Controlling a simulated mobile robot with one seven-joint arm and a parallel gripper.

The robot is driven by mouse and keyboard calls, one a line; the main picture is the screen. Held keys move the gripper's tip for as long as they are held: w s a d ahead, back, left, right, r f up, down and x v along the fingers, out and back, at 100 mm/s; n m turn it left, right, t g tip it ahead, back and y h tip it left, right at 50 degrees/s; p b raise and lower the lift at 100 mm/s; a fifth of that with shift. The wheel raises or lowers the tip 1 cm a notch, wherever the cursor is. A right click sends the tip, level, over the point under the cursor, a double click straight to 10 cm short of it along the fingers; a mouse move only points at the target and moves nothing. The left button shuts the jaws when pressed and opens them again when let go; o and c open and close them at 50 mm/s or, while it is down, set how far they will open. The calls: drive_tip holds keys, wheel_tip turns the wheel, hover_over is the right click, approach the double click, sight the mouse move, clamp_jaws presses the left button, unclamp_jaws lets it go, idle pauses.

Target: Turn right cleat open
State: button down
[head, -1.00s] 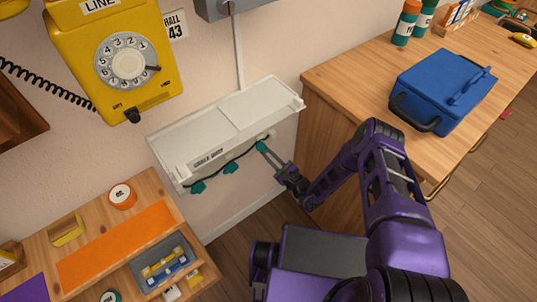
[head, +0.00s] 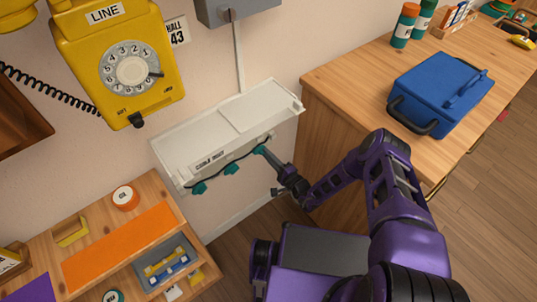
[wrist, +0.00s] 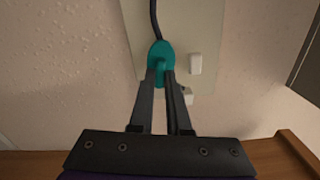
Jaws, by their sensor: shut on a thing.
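Several teal cleats sit along the underside of the white wall cover (head: 215,140), with a dark cable running across them. The left cleat (head: 198,187) and middle cleat (head: 231,168) are free. The right cleat (head: 259,150) is at my gripper (head: 268,154). In the wrist view, the right cleat (wrist: 160,49) has the dark cable entering at its top. My gripper (wrist: 163,76) is shut on its lower tab, one finger on each side. The fingers hide the tab's edges.
A yellow dial phone (head: 118,60) hangs above left. A wooden desk (head: 330,90) with a blue case (head: 438,92) stands close on the right. A low wooden bench (head: 150,195) is at the lower left. A small white block (wrist: 195,64) is beside the cleat.

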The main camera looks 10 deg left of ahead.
drive_tip(key=shift+n+p, duration=1.25)
drive_tip(key=shift+n, duration=2.95)
drive_tip(key=c, duration=0.9)
unclamp_jaws()
drive_tip(key=shift+d, duration=0.15)
